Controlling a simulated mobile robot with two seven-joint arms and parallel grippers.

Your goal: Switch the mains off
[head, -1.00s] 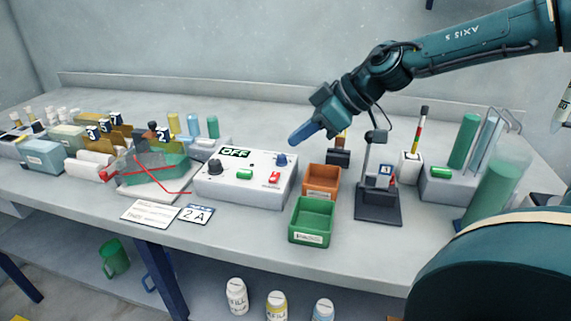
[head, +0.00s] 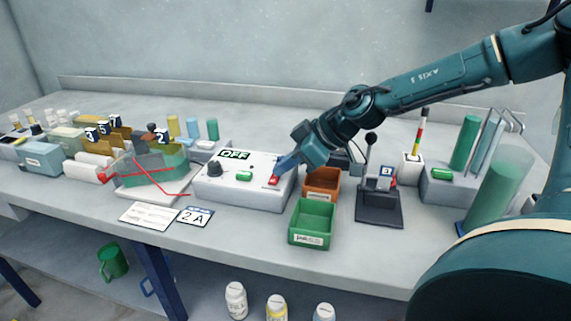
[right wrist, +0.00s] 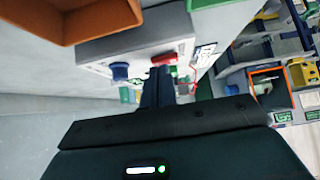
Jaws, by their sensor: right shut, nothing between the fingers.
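The white power supply box (head: 240,193) stands on the bench with a black display reading OFF (head: 234,155), a black knob (head: 214,168), a green button (head: 244,176) and a red switch (head: 273,181). My right gripper (head: 279,172) is shut and empty, its fingertips right at the red switch. In the right wrist view the fingers (right wrist: 158,88) point at the box near the red switch (right wrist: 164,59), with the blue knob (right wrist: 120,71) to the left. I cannot tell whether the fingertips touch the switch. My left gripper is not in view.
An orange bin (head: 322,184) and a green bin (head: 312,222) stand right of the box. A dark stand (head: 379,208) is farther right. A glass tank with red wires (head: 150,170) is on the left. Cards (head: 150,213) lie in front.

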